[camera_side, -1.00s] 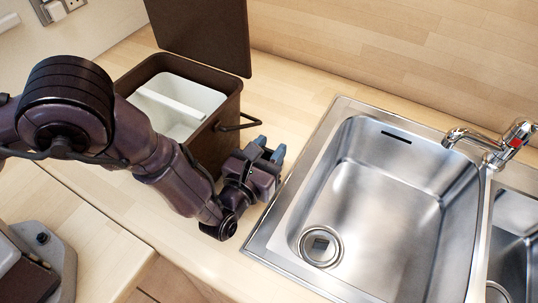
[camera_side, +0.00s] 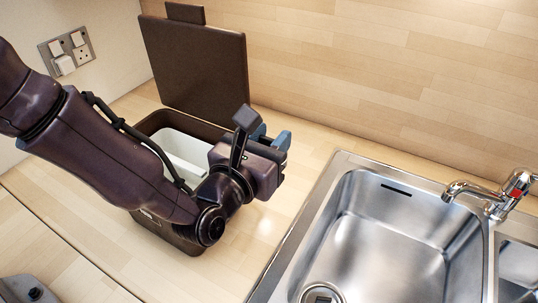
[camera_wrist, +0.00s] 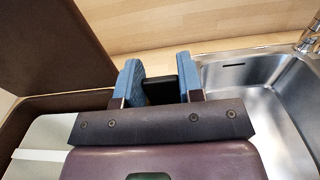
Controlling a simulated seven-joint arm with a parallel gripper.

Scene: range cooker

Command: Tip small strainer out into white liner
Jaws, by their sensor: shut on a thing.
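My gripper (camera_side: 277,138) has blue fingers and is near the right side of the brown bin, raised above the counter. In the wrist view its fingers (camera_wrist: 160,85) are shut on a black piece (camera_wrist: 161,91), which looks like the handle of the small strainer. The strainer's bowl and anything in it are hidden. The white liner (camera_side: 183,147) is inside the open bin (camera_side: 150,125), partly hidden by my arm in the side view. In the wrist view the liner (camera_wrist: 45,132) is at the lower left, with a white bar across it.
The bin's brown lid (camera_side: 195,68) stands upright behind it. A steel sink (camera_side: 385,225) with a tap (camera_side: 490,195) is to the right. The wooden counter (camera_side: 290,165) between bin and sink is clear. A wall socket (camera_side: 67,50) is at the back left.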

